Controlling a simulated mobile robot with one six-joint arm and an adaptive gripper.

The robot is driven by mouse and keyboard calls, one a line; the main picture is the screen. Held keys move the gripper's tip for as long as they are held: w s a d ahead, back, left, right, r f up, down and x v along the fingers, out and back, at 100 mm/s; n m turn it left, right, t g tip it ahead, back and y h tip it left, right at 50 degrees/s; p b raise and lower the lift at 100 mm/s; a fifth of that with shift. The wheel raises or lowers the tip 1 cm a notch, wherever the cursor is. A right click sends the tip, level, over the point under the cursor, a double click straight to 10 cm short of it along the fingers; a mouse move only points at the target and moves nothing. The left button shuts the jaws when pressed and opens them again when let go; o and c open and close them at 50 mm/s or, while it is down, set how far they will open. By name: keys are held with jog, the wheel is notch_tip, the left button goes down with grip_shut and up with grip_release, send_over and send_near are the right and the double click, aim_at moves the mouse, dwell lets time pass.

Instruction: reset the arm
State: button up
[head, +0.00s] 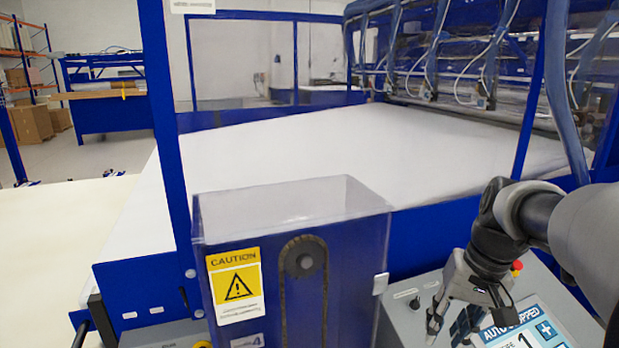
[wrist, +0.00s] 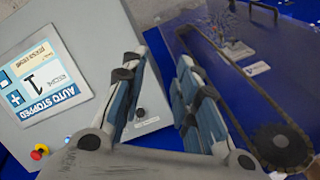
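My gripper (head: 449,325) is at the lower right in the head view, over the grey control panel (head: 402,308). In the wrist view my gripper (wrist: 160,58) shows two dark fingers spread apart with nothing between them. The panel (wrist: 98,32) fills the left of the wrist view. Its screen (wrist: 46,80) reads "AUTO STOPPED" and shows a "1". A red button (wrist: 37,153) is near the panel's edge, and it also shows behind my gripper in the head view (head: 517,267). Whether my fingertips touch the panel is unclear.
A blue machine housing (head: 350,270) with a clear cover, a chain and a yellow caution sign (head: 235,285) stands left of my gripper. Behind it is a wide white foam surface (head: 300,150) framed by blue posts (head: 168,130). Shelving with boxes is far left.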

jog(key=s+a+f+n+t+b, duration=0.1)
jog(key=s+a+f+b, duration=0.4)
jog(key=s, duration=0.4)
jog(key=s+a+f+n+t+h+b, duration=0.1)
jog(key=s+a+f+n+t+b, duration=0.1)
jog(key=s+a+f+b, duration=0.2)
jog(key=s+f+b, duration=0.2)
jog(key=s+f, duration=0.2)
jog(key=s, duration=0.2)
jog(key=shift+a+f+h, duration=0.2)
jog(key=shift+a+h, duration=0.1)
jog(key=shift+a, duration=0.1)
